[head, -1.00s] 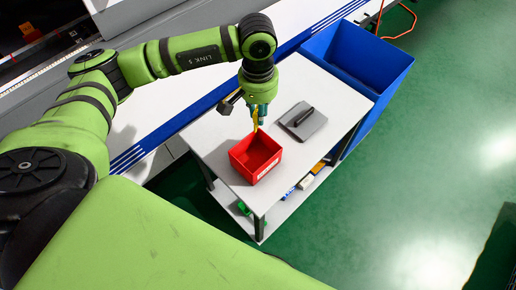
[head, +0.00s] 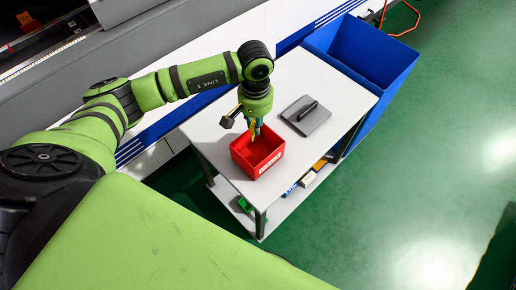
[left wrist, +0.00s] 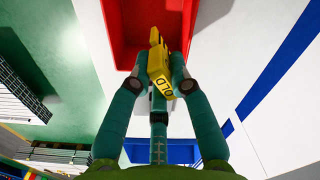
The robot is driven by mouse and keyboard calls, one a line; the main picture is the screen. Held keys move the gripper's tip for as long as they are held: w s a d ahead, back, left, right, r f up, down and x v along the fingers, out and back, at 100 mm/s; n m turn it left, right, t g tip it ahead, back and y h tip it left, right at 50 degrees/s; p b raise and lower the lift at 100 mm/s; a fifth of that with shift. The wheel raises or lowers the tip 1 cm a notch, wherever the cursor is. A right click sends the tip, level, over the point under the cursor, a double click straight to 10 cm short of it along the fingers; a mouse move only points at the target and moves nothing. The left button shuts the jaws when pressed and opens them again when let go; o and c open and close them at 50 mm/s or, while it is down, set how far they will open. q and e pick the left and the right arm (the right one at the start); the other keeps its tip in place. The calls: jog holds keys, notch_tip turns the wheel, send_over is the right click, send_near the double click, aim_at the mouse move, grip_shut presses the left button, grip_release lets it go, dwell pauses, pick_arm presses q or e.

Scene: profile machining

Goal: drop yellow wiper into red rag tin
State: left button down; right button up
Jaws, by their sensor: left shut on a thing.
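The yellow wiper (left wrist: 157,62) is held between the fingertips of my left gripper (left wrist: 160,70). It also shows as a thin yellow strip in the head view (head: 253,130). The red rag tin (head: 250,163) is an open red box on the white table; its red inside also shows in the left wrist view (left wrist: 190,18). My left gripper (head: 256,128) points down over the tin's back edge, with the wiper's end at or above the opening. I cannot tell how deep the wiper reaches. My right gripper is not in view.
A grey plate with a black handle (head: 306,115) lies on the white table (head: 215,140) right of the tin. A blue bin (head: 375,55) stands behind the table. Several small items, including a green one (head: 244,205), lie on the lower shelf. Green floor is clear at right.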

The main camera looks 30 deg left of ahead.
pick_arm(q)
jog(key=c, duration=1.1)
grip_release()
jog(key=shift+o, duration=0.2)
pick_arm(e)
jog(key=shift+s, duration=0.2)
pick_arm(q)
notch_tip(320, 180, up, 12)
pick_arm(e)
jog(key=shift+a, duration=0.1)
